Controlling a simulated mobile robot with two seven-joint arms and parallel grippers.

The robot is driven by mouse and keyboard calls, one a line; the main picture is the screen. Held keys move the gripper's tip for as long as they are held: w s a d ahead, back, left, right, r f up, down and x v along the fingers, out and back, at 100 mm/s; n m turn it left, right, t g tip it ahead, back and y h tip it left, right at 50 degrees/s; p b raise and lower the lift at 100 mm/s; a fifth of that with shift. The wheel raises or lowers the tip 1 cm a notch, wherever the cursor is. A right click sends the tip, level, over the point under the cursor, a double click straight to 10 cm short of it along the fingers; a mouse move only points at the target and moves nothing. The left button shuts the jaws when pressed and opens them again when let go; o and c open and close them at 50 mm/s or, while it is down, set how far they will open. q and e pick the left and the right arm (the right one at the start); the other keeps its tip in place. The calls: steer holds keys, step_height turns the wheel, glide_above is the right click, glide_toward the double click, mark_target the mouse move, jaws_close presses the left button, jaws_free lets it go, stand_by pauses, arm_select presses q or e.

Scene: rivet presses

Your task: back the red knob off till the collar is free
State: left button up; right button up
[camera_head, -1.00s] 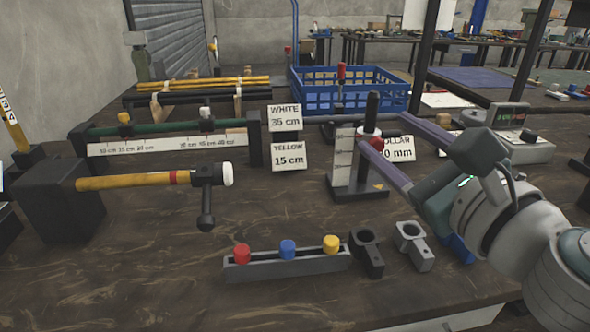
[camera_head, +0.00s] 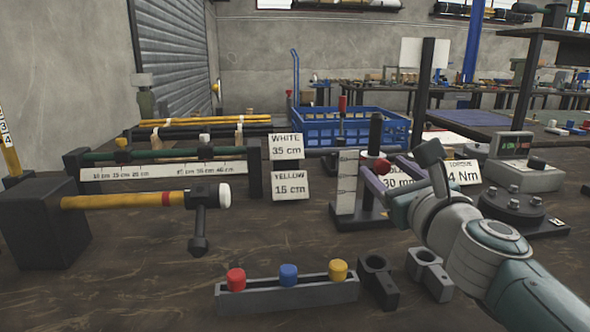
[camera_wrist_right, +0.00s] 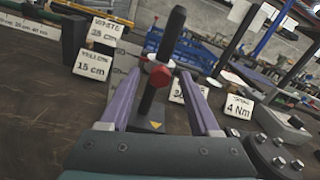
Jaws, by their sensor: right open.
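The red knob (camera_head: 383,166) sticks out from the side of the black upright post (camera_head: 376,132) on a small stand with a pale scale plate (camera_head: 347,170). A white collar (camera_head: 371,154) shows around the post behind the knob, partly hidden. In the right wrist view the red knob (camera_wrist_right: 160,75) lies between the tips of my open right gripper (camera_wrist_right: 160,78). A purple finger stands on each side of it, and I see no clear contact. In the head view my right gripper (camera_head: 379,172) reaches to the knob from the right. My left gripper is not in view.
A grey tray with red, blue and yellow knobs (camera_head: 287,294) and two clamp blocks (camera_head: 377,280) lie in front. A mallet (camera_head: 140,199) sticks out at left. A blue crate (camera_head: 350,128) stands behind. A dark bolted fixture (camera_head: 525,210) stands right of my arm.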

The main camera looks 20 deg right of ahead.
steer(key=shift+w, duration=0.15)
steer(key=shift+c, duration=0.2)
jaws_close()
stand_by(0.3)
